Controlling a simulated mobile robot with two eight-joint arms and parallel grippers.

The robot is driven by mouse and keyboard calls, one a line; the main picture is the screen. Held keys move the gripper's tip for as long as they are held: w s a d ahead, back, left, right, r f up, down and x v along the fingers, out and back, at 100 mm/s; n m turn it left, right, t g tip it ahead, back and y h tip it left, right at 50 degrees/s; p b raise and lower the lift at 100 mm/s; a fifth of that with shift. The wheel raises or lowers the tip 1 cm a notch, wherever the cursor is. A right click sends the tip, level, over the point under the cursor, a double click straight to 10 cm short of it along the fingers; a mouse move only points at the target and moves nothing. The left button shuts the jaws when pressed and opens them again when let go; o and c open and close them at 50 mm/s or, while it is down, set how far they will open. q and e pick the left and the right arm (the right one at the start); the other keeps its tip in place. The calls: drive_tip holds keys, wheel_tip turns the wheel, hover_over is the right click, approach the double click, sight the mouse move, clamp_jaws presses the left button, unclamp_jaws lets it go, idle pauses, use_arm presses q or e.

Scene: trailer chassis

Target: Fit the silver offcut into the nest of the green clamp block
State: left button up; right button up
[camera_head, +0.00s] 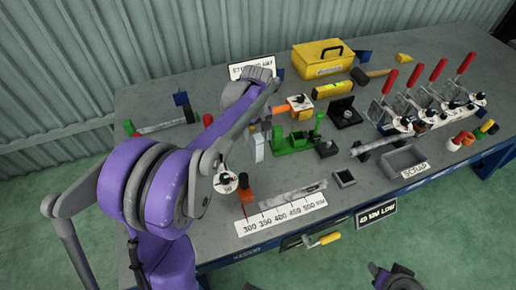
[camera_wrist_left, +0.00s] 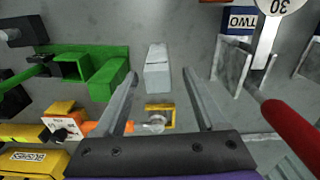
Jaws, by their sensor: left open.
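The silver offcut (camera_wrist_left: 158,68) is a small pale block standing on the grey bench. It also shows in the head view (camera_head: 259,149), just left of the green clamp block (camera_head: 290,143). In the left wrist view the green clamp block (camera_wrist_left: 106,76) lies left of the offcut, with a clear gap between them. My left gripper (camera_wrist_left: 161,73) is open, its two fingers pointing at the offcut, one to each side; I see no contact. In the head view my left arm partly hides its fingers. A part of my right arm (camera_head: 395,278) shows at the bottom edge; its jaw state is unclear.
A yellow toolbox (camera_head: 322,58) and a yellow level (camera_head: 333,90) lie behind the clamp block. Red-handled toggle clamps (camera_head: 425,100) stand at the right. An orange-and-white tool (camera_head: 298,106) is close behind. A ruler strip (camera_head: 282,214) lies along the front edge.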

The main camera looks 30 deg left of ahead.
sight(258, 149)
use_arm(q)
wheel_tip(258, 149, down, 4)
drive_tip(key=shift+d, duration=0.15)
clamp_jaws()
idle(0.3)
